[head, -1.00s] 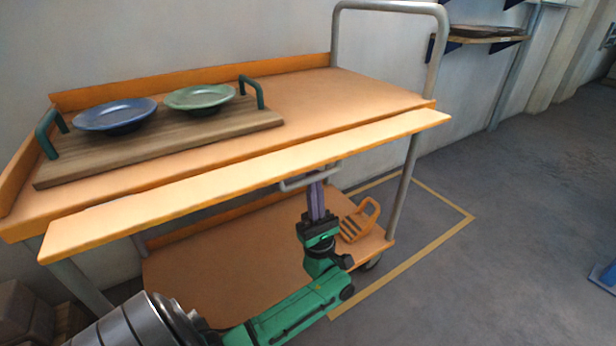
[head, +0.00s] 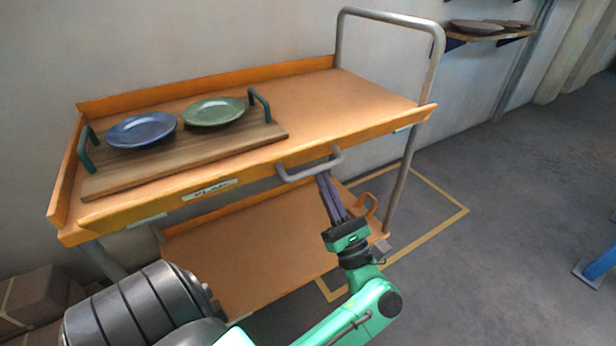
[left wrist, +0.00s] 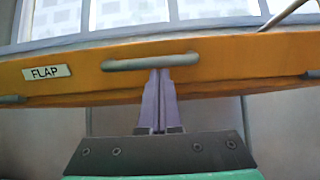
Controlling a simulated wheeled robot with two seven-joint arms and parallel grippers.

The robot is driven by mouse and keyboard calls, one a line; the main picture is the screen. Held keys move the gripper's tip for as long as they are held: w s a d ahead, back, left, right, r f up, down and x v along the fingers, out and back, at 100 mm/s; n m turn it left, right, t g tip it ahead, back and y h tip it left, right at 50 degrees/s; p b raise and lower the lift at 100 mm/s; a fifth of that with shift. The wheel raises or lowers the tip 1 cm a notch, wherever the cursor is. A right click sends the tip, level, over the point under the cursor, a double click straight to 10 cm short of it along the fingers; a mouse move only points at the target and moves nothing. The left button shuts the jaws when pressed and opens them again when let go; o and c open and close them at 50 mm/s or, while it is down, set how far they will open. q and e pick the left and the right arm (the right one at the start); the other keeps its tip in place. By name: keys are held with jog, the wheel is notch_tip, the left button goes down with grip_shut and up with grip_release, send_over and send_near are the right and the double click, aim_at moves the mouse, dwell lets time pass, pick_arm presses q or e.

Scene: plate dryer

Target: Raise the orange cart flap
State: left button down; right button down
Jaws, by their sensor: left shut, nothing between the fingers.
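The orange flap (head: 240,180) runs along the front edge of the cart's top shelf. In the head view its labelled face is turned to the front and slants slightly. It bears a "FLAP" label and a grey bar handle (head: 310,168). In the left wrist view the flap (left wrist: 240,62) spans the picture, with the handle (left wrist: 150,63) at its middle. My left gripper (head: 322,178) is shut and empty, its purple fingers pointing up at the handle from below. The fingertips (left wrist: 160,72) meet the handle's lower side in the picture; whether they touch is unclear. My right gripper is not in view.
A wooden board (head: 190,165) with green handles carries a blue plate (head: 141,130) and a green plate (head: 214,111) on the cart top. An orange lower shelf (head: 250,260) lies beneath. Boxes (head: 40,295) stand at lower left.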

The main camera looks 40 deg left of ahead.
aim_at(316, 147)
pick_arm(q)
jog(key=shift+d+r, duration=0.25)
jog(key=shift+r, duration=0.85)
jog(key=shift+a+r, duration=0.25)
jog(key=shift+r, duration=0.5)
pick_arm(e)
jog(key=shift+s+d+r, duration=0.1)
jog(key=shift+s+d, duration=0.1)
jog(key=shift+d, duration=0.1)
pick_arm(q)
jog(key=shift+r, duration=0.1)
